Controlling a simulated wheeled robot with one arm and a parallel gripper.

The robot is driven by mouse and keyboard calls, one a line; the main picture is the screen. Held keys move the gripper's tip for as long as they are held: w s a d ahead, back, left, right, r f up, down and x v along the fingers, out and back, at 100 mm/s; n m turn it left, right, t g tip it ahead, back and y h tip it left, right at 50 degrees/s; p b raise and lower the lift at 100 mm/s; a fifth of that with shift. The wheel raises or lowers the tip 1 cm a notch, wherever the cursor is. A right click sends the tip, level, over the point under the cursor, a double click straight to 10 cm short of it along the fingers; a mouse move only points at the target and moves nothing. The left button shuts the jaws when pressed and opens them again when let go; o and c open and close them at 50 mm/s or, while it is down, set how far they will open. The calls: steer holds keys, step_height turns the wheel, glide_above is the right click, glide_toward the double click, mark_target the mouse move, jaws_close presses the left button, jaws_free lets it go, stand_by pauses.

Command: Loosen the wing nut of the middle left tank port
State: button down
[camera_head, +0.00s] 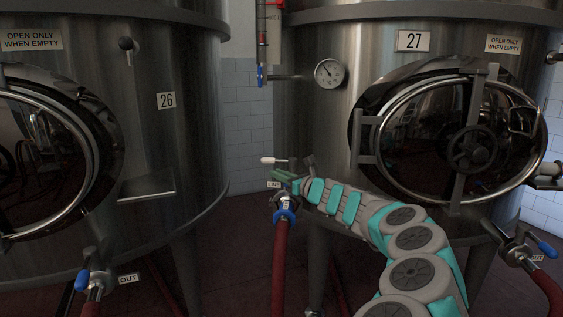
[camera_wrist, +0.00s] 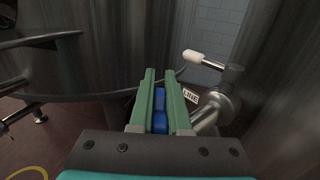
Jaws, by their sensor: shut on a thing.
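My gripper (camera_head: 280,177) reaches the port (camera_head: 284,198) at the lower left of tank 27 in the head view. In the wrist view its two green fingers (camera_wrist: 160,76) are closed on the blue wing nut (camera_wrist: 159,108), which lies between them. The nut's blue also shows below my gripper in the head view (camera_head: 287,214), at the top of a red hose (camera_head: 281,262). A small label (camera_wrist: 190,96) is beside the port's metal pipe (camera_wrist: 222,104). The fingers hide part of the nut, so I cannot tell how tight it is.
A white-handled valve lever (camera_wrist: 193,55) stands just right of the fingertips. Tank 26 (camera_head: 180,60) is at left, with its own blue-handled outlet (camera_head: 82,280). Tank 27 has a round door (camera_head: 460,140) and a gauge (camera_head: 330,74). A gap with a tiled wall (camera_head: 246,120) separates the tanks.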

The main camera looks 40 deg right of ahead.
steer(key=shift+s+a+n+g+y, duration=0.15)
steer(key=shift+n+g+y, duration=0.35)
steer(key=shift+n+y, duration=0.75)
steer(key=shift+s+a+n+g+y, duration=0.1)
steer(key=shift+a+n+g+y, duration=0.4)
steer(key=shift+y, duration=1.2)
steer(key=shift+s+n+g+y, duration=0.1)
steer(key=shift+n+g+y, duration=0.4)
steer(key=shift+n+y, duration=0.85)
steer(key=shift+y, duration=0.3)
steer(key=shift+s+a+n+g+y, duration=0.1)
steer(key=shift+a+n+g+y, duration=0.15)
steer(key=shift+g, duration=0.25)
steer(key=c, duration=1.1)
jaws_free()
steer(key=shift+d+y, duration=0.1)
steer(key=shift+y, duration=0.15)
steer(key=shift+o, duration=1.1)
